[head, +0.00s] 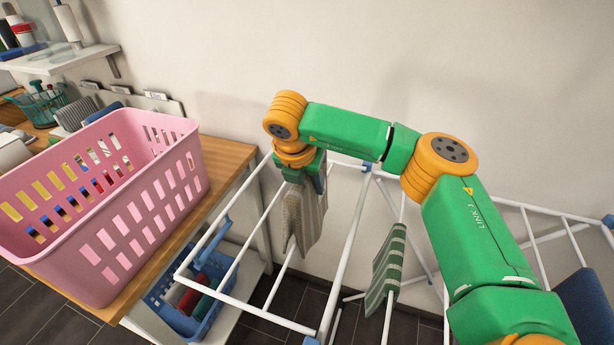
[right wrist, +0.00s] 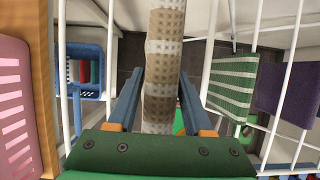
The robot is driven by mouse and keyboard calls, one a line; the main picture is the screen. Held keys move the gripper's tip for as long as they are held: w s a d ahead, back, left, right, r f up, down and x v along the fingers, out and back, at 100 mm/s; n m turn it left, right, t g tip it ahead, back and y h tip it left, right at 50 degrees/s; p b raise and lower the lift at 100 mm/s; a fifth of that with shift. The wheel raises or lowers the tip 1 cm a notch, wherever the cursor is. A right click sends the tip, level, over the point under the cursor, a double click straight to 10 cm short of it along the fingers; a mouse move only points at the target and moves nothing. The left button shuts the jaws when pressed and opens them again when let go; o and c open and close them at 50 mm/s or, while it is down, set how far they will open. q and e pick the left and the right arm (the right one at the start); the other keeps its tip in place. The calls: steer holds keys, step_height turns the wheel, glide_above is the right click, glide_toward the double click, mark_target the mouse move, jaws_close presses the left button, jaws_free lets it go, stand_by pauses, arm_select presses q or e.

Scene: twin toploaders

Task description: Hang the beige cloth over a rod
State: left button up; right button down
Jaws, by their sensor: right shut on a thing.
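The beige cloth (head: 305,218), patterned with greyish bands, hangs down from my right gripper (head: 308,176) above the left part of the white drying rack (head: 350,240). The right gripper is shut on its upper part and points down. In the right wrist view the cloth (right wrist: 165,65) runs as a narrow strip between the fingers (right wrist: 157,105), with white rods on both sides of it. In the head view it hangs close to a slanting rod; I cannot tell whether it touches it. My left gripper is not in view.
A green striped cloth (head: 386,268) hangs over a rod to the right. A dark blue cloth (head: 588,298) hangs at the far right. A pink basket (head: 130,215) stands on the wooden counter (head: 226,158) at left. A blue crate (head: 211,318) sits below. The wall is close behind the rack.

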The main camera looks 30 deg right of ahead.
step_height(320, 180, down, 5)
steer(key=b, duration=0.2)
steer(key=shift+f+b, duration=0.15)
steer(key=shift+b, duration=0.15)
step_height(320, 180, down, 8)
steer(key=b, duration=0.8)
steer(key=shift+f, duration=0.25)
steer(key=shift+c, duration=1.1)
jaws_free()
